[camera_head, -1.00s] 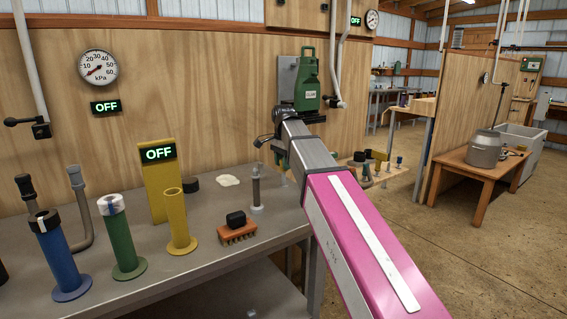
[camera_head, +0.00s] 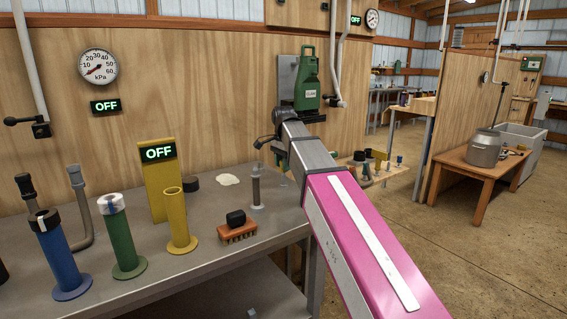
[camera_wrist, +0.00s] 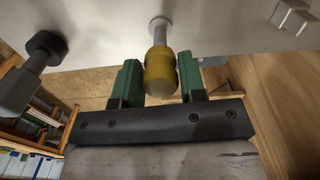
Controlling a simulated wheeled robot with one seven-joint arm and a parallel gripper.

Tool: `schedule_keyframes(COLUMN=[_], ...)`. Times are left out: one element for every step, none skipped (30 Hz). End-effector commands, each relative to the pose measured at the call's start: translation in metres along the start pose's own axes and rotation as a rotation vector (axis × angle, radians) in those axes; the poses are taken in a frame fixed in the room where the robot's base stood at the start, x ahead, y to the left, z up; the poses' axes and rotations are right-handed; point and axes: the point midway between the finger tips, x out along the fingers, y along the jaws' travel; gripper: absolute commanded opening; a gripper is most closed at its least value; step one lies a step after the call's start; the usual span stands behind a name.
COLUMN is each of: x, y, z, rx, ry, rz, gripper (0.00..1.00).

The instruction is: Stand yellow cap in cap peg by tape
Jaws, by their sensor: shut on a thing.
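In the wrist view, the yellow cap (camera_wrist: 159,72) is between the two green fingers of my gripper (camera_wrist: 160,82), which is shut on it. A slim grey peg (camera_wrist: 163,36) with a round pale base lines up with the cap's far end. I cannot tell whether the cap is around the peg or only in front of it. In the head view, a grey peg (camera_head: 256,186) stands upright near the bench's right end. A black ring (camera_head: 192,184), possibly the tape, lies to its left.
A dark knob on a shaft (camera_wrist: 45,48) is left of my gripper in the wrist view.

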Motion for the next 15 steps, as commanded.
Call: schedule_keyframes(x=[0.002, 0.002, 0.003, 0.004, 0.005, 0.006, 0.007, 0.007, 0.009, 0.009, 0.010, 0.011, 0.012, 0.013, 0.014], y=[0.000, 0.000, 0.000, 0.000, 0.000, 0.000, 0.000, 0.000, 0.000, 0.000, 0.000, 0.000, 0.000, 0.000, 0.000], z=[0.000, 0.000, 0.000, 0.000, 0.000, 0.000, 0.000, 0.000, 0.000, 0.000, 0.000, 0.000, 0.000, 0.000, 0.000], rx=[0.000, 0.000, 0.000, 0.000, 0.000, 0.000, 0.000, 0.000, 0.000, 0.000, 0.000, 0.000, 0.000, 0.000, 0.000], ry=[0.000, 0.000, 0.000, 0.000, 0.000, 0.000, 0.000, 0.000, 0.000, 0.000, 0.000, 0.000, 0.000, 0.000, 0.000], rz=[0.000, 0.000, 0.000, 0.000, 0.000, 0.000, 0.000, 0.000, -0.001, 0.000, 0.000, 0.000, 0.000, 0.000, 0.000], gripper=[0.16, 0.16, 0.16, 0.16, 0.16, 0.16, 0.16, 0.16, 0.16, 0.16, 0.16, 0.16, 0.16, 0.16, 0.16])
